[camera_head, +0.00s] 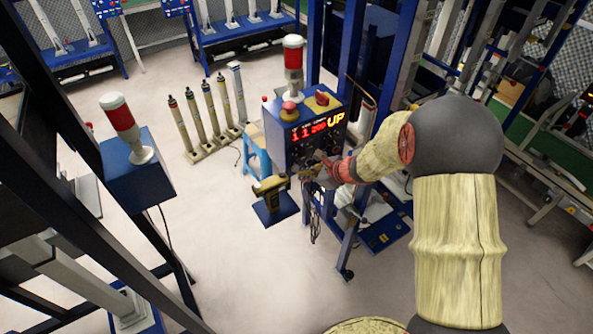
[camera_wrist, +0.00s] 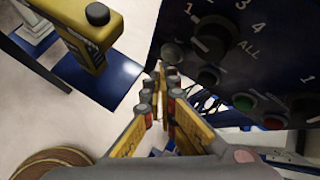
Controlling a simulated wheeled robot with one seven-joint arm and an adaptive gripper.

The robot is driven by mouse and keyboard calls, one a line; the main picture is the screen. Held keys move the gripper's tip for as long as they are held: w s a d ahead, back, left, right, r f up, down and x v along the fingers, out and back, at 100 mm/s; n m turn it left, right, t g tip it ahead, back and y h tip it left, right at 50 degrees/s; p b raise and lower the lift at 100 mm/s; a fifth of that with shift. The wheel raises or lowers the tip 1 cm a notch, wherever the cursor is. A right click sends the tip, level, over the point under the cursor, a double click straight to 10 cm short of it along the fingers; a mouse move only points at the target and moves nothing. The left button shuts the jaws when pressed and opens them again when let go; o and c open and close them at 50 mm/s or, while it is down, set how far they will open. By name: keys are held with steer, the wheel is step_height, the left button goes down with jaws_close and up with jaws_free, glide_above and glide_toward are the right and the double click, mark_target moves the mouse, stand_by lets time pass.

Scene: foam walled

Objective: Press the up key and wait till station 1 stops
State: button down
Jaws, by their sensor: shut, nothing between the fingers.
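The blue control box (camera_head: 290,150) stands on a post in the middle of the head view. Its lit display (camera_head: 318,126) shows red digits and a yellow "UP". In the wrist view its dark panel (camera_wrist: 275,70) carries a selector knob (camera_wrist: 210,38) marked 1, 3, 4 and ALL. A green button (camera_wrist: 243,102) and a red button (camera_wrist: 273,123) sit lower on it. My gripper (camera_wrist: 162,78) is shut and empty, its tips close to a round dark key (camera_wrist: 172,53) at the panel's left edge. I cannot tell whether they touch. In the head view my gripper (camera_head: 318,170) partly hides the lower panel.
A red-and-white lamp (camera_head: 293,60) and a red knob (camera_head: 288,111) top the box. A yellow device (camera_head: 270,186) on a blue stand is left of my gripper; it also shows in the wrist view (camera_wrist: 88,35). Blue uprights stand behind. Open floor lies front left.

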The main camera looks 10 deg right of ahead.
steer(key=shift+s+d, duration=0.1)
steer(key=shift+s, duration=0.3)
steer(key=s, duration=0.1)
steer(key=s+d, duration=0.1)
steer(key=s, duration=0.1)
steer(key=s+b, duration=0.1)
steer(key=shift+s+d, duration=0.25)
steer(key=shift+s, duration=0.1)
stand_by(0.9)
